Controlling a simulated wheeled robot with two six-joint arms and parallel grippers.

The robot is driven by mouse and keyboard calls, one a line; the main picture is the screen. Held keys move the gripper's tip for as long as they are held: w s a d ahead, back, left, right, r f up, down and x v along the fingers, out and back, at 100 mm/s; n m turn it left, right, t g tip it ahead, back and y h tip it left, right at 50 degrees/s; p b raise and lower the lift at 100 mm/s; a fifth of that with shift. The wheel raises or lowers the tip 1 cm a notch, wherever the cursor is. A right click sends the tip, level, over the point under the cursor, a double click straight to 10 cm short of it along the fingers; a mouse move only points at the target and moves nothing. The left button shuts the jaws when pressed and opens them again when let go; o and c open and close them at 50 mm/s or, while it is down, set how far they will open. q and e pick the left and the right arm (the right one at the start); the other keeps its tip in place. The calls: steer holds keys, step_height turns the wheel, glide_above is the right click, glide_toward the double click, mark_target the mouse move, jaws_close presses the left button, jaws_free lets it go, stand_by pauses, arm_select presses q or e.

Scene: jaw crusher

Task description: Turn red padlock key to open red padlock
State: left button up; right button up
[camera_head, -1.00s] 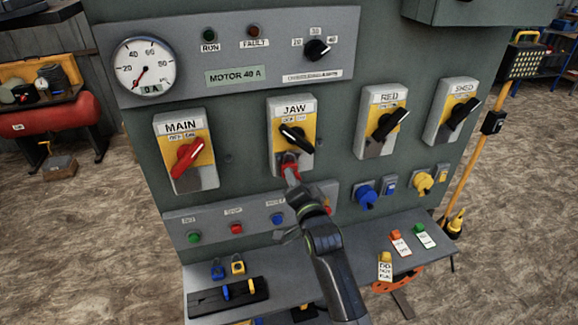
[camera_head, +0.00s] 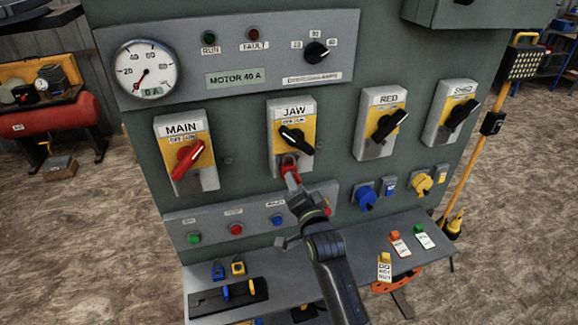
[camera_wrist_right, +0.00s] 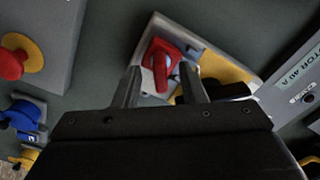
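The red padlock (camera_head: 285,171) hangs at the bottom of the JAW switch (camera_head: 277,150), just below its black handle. In the right wrist view the red padlock (camera_wrist_right: 157,50) has a red key-like part (camera_wrist_right: 160,73) pointing toward me. My right gripper (camera_head: 292,181) is directly in front of the padlock. In the right wrist view my right gripper (camera_wrist_right: 162,84) has its fingers apart, one on each side of the red part, with gaps visible. I cannot tell the key clearly from the padlock body. My left gripper is not in view.
The MAIN switch (camera_head: 184,158), RED switch (camera_head: 381,125) and a further switch (camera_head: 452,112) flank JAW. The shelf (camera_head: 345,252) below holds tags (camera_head: 399,246) and small padlocks (camera_head: 238,266).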

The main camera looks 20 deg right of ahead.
steer(key=s+p, duration=0.1)
steer(key=s, duration=0.6)
steer(key=shift+d+p, duration=0.15)
steer(key=shift+p, duration=0.25)
stand_by(0.4)
stand_by(0.3)
steer(key=s+d+f+n+g+b, duration=0.1)
steer(key=s+f+n+g+b, duration=0.2)
steer(key=f, duration=1)
steer(key=s+d+f+g+b, duration=0.15)
steer(key=s+f, duration=0.35)
steer(key=f, duration=0.8)
steer(key=s+d+f+n+g+b, duration=0.1)
steer(key=s+f+n+g+b, duration=0.2)
steer(key=f, duration=1)
steer(key=s+d+f+n+g+h+b, duration=0.1)
steer(key=s+d+f+g, duration=0.15)
steer(key=s+f, duration=0.65)
steer(key=s+d+f+n+g+b, duration=0.1)
steer(key=s+d+f+g+b, duration=0.15)
steer(key=s+f, duration=0.6)
steer(key=s+d+f+n+g, duration=0.1)
steer(key=s+f, duration=0.3)
steer(key=s, duration=0.5)
steer(key=s+d+f+n+g+b, duration=0.1)
steer(key=s+d+f+g, duration=0.2)
steer(key=s, duration=0.7)
steer(key=shift+s+d+f+n+h, duration=0.25)
steer(key=shift+s+f+n+h, duration=0.05)
steer(key=shift+f, duration=0.35)
